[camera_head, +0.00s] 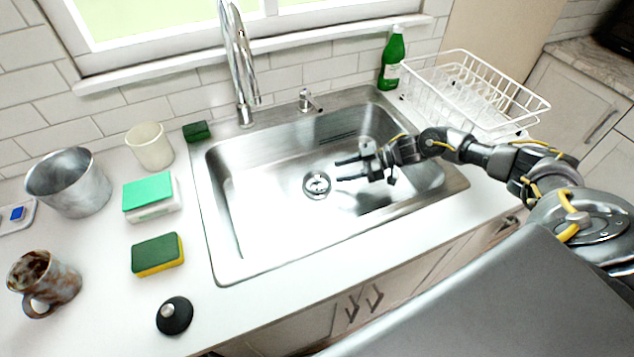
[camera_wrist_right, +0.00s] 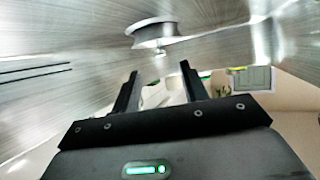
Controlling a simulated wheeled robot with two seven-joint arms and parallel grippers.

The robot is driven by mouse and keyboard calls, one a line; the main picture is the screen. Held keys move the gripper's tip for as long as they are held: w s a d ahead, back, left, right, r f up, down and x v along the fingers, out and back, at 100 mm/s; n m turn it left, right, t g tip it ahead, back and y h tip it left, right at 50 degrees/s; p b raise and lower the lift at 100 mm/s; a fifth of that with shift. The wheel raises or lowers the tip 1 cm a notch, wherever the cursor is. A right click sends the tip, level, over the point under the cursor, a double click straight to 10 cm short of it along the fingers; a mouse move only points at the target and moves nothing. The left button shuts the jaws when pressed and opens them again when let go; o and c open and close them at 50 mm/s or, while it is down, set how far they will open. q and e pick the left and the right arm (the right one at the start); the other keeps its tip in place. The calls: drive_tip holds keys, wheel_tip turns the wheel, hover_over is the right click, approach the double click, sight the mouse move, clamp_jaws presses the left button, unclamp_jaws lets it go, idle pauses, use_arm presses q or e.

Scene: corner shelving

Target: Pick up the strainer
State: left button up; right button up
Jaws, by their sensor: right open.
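The strainer (camera_head: 316,184) is a small round metal piece at the drain in the floor of the steel sink (camera_head: 270,165). In the right wrist view a round metal piece with a small knob (camera_wrist_right: 152,30), which looks like the strainer, lies beyond the fingertips. My right gripper (camera_head: 338,170) is inside the sink, just right of the strainer, with its fingers pointing left towards it. The right wrist view shows the gripper (camera_wrist_right: 160,70) open, with nothing between its fingers. My left gripper is not in view.
A chrome faucet (camera_head: 240,70) stands behind the sink. A green bottle (camera_head: 392,62) and a white dish rack (camera_head: 470,95) are at the back right. Sponges (camera_head: 157,254), a metal pot (camera_head: 68,183), a mug (camera_head: 45,282) and a black round lid (camera_head: 174,316) stand on the left counter.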

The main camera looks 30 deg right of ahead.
drive_tip(key=p, duration=0.2)
hover_over(324, 185)
drive_tip(key=shift+s+d+f, duration=0.1)
drive_tip(key=shift+d+f, duration=0.15)
drive_tip(key=shift+f, duration=0.25)
drive_tip(key=shift+s+d+f, duration=0.1)
drive_tip(key=shift+d+f, duration=0.1)
drive_tip(key=shift+f, duration=0.25)
drive_tip(key=shift+w+a+f, duration=0.2)
drive_tip(key=shift+a, duration=0.15)
clamp_jaws()
wheel_tip(324, 185, up, 28)
drive_tip(key=b, duration=0.4)
